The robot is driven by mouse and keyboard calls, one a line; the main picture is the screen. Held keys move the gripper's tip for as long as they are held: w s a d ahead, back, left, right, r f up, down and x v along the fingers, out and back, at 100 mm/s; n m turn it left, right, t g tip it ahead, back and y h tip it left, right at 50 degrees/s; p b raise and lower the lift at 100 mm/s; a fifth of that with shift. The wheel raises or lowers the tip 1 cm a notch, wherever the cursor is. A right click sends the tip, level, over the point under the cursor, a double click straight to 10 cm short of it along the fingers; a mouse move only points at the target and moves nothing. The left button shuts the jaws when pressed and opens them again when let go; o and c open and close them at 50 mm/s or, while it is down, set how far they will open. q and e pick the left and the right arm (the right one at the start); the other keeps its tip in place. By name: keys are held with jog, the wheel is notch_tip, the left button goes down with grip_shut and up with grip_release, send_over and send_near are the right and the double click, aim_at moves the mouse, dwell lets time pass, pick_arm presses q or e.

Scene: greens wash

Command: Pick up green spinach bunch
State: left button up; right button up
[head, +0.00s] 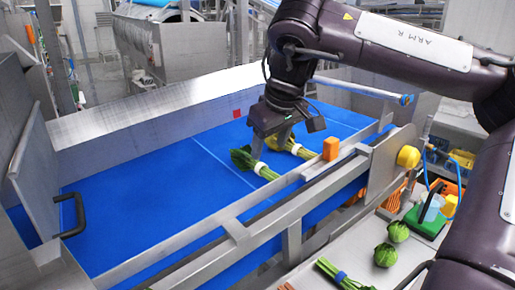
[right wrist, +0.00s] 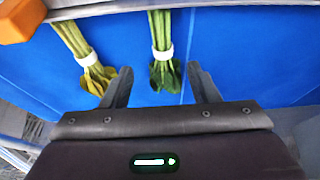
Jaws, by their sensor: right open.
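A green spinach bunch (head: 243,159) with a white band lies on the blue belt (head: 150,205). Beside it on the right lies a yellowish bunch (head: 300,151), also white-banded. My right gripper (head: 268,147) is open, pointing down just over the two bunches. In the right wrist view the green bunch (right wrist: 162,75) appears between the spread fingertips (right wrist: 159,76), its stems pointing away. The yellowish bunch (right wrist: 95,79) is left of the left finger there. The gripper looks empty; contact with the leaves cannot be told. My left gripper is not in view.
A steel rail with an orange block (head: 331,149) runs along the belt's near side. Another banded green bunch (head: 338,275) and round green heads (head: 385,255) sit on the steel counter outside it. The belt's left part is clear; a black handle (head: 73,216) stands there.

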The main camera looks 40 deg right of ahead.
aim_at(261, 163)
jog(key=shift+w+d+f+p, duration=0.1)
jog(key=shift+w+f+p, duration=0.3)
jog(key=shift+f, duration=0.2)
jog(key=shift+w+f, duration=0.2)
jog(key=shift+f, duration=0.2)
jog(key=p+x, duration=0.3)
jog(key=x, duration=0.1)
jog(key=shift+w+f, duration=0.15)
jog(key=shift+w, duration=0.05)
jog(key=shift+w+f, duration=0.25)
jog(key=shift+f, duration=0.15)
jog(key=shift+s, duration=0.1)
jog(key=shift+c, duration=0.4)
jog(key=shift+r, duration=0.1)
jog(key=c, duration=1)
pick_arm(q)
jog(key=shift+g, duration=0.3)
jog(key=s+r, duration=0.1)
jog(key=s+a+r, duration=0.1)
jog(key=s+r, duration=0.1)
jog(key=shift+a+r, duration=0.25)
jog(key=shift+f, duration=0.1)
pick_arm(e)
jog(key=shift+r, duration=0.1)
